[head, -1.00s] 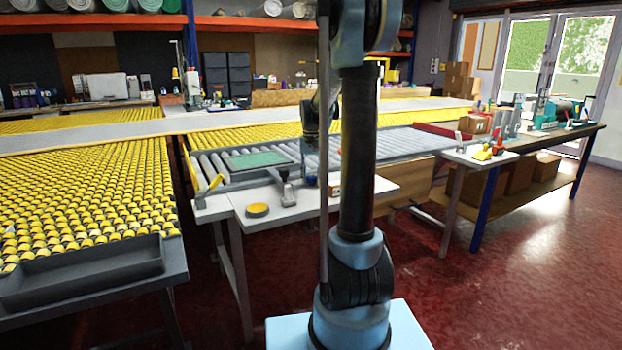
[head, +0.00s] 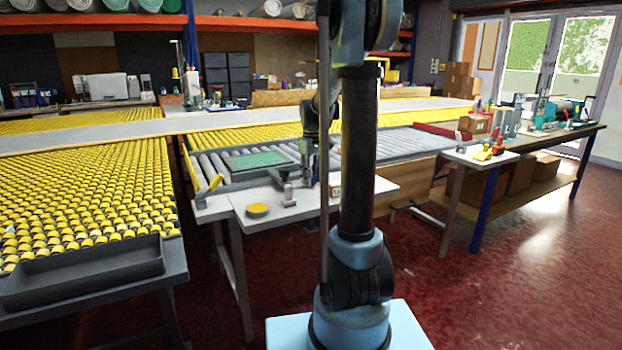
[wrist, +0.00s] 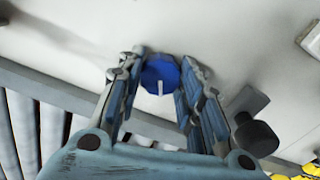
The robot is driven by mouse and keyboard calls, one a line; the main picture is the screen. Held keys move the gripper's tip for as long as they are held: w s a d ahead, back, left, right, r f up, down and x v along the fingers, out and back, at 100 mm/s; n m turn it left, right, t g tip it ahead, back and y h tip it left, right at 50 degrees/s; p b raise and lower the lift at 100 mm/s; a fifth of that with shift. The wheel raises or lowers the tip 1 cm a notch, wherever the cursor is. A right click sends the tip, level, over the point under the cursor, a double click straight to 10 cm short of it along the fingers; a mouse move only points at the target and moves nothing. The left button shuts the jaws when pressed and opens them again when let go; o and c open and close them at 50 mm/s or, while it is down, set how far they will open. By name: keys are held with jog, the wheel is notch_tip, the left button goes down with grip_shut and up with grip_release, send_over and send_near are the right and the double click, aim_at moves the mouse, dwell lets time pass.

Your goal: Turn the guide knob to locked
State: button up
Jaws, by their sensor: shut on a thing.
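The guide knob (wrist: 160,74) is a round blue knob with a white pointer mark, seen in the wrist view. The mark points down in the picture, toward my palm. My gripper (wrist: 162,78) has its two ribbed fingers on either side of the knob, shut on it. In the head view my gripper (head: 308,172) is low over the white table (head: 285,212), partly behind my arm. The knob cannot be made out there. No locked or unlocked label is readable.
In the wrist view a grey bracket with a dark round end (wrist: 256,136) stands close right of my fingers. Rollers (wrist: 50,125) lie at lower left. In the head view a yellow disc (head: 257,210) lies on the table and a green pad (head: 257,159) lies behind.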

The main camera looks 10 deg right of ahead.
jog(key=shift+w+n, duration=0.1)
jog(key=shift+n, duration=0.2)
jog(key=o, duration=1.1)
jog(key=shift+c, duration=0.2)
notch_tip(320, 180, up, 12)
